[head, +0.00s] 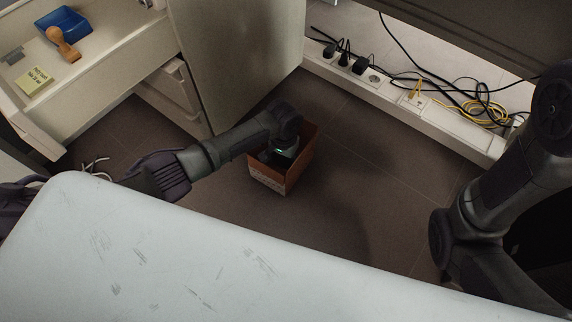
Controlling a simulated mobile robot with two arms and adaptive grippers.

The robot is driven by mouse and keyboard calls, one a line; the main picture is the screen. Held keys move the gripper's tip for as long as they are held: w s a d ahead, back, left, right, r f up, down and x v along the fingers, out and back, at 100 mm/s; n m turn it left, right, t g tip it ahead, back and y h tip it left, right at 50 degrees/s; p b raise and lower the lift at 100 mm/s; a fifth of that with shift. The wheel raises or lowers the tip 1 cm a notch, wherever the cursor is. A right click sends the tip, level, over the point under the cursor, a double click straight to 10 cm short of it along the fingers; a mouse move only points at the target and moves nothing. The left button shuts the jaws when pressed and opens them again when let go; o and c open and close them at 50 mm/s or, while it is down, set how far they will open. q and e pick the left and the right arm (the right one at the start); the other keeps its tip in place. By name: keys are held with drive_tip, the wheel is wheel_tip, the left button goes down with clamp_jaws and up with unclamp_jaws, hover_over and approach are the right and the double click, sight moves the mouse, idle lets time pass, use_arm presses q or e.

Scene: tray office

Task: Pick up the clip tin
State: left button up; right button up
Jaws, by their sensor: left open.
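I cannot make out a clip tin in the head view. My left arm reaches out to a brown open-topped box (267,181) on the floor. My left gripper (275,159) points down into the box's opening and is open. Its fingertips and most of the inside of the box are hidden by the wrist and the box walls, so I cannot tell what lies in there. My right arm stands at the right side of the view, and its gripper is out of the picture.
An open drawer at upper left holds a blue tray (64,23), a wooden stamp (64,42), and a yellow note pad (33,81). A cabinet panel (236,55) stands behind the box. Black and yellow cables (485,106) lie along the wall trunking. Floor right of the box is clear.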

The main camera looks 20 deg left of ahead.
use_arm(q)
drive_tip(key=shift+f, duration=0.6)
drive_tip(key=shift+r, duration=0.15)
drive_tip(key=shift+c, duration=0.3)
drive_tip(key=c, duration=0.9)
